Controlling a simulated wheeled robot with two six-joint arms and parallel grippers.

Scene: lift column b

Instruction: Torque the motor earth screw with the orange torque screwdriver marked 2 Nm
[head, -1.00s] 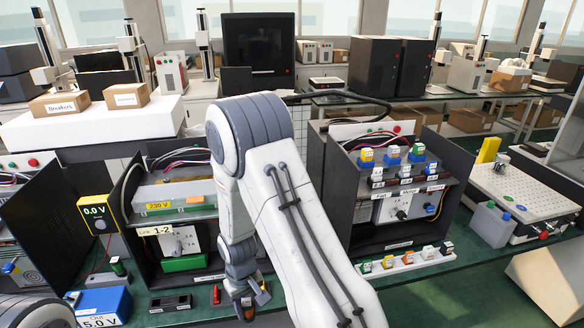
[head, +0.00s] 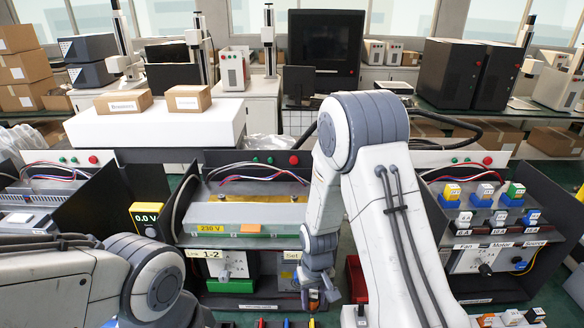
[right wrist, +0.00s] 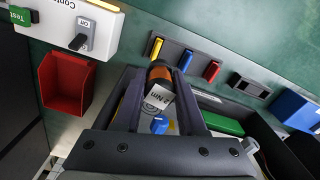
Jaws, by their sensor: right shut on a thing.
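My right gripper (head: 318,297) is low over the bench in front of the middle open bay. In the right wrist view its fingers (right wrist: 158,105) are shut around the orange and black torque screwdriver (right wrist: 158,73), whose white tag reads 2 Nm. The screwdriver's tip is hidden. A motor panel (head: 487,262), with Fan, Motor and Source labels above it, is in the right-hand bay of the head view. The motor earth screw cannot be made out. My left arm comes in at the lower left, but its gripper is out of the picture.
A rack with yellow (right wrist: 155,48), blue (right wrist: 185,62) and red (right wrist: 211,70) handled tools lies on the green bench. A red bin (right wrist: 65,85) and a Control box (right wrist: 77,30) stand beside it. A dark side wall (head: 427,215) edges the right-hand bay.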

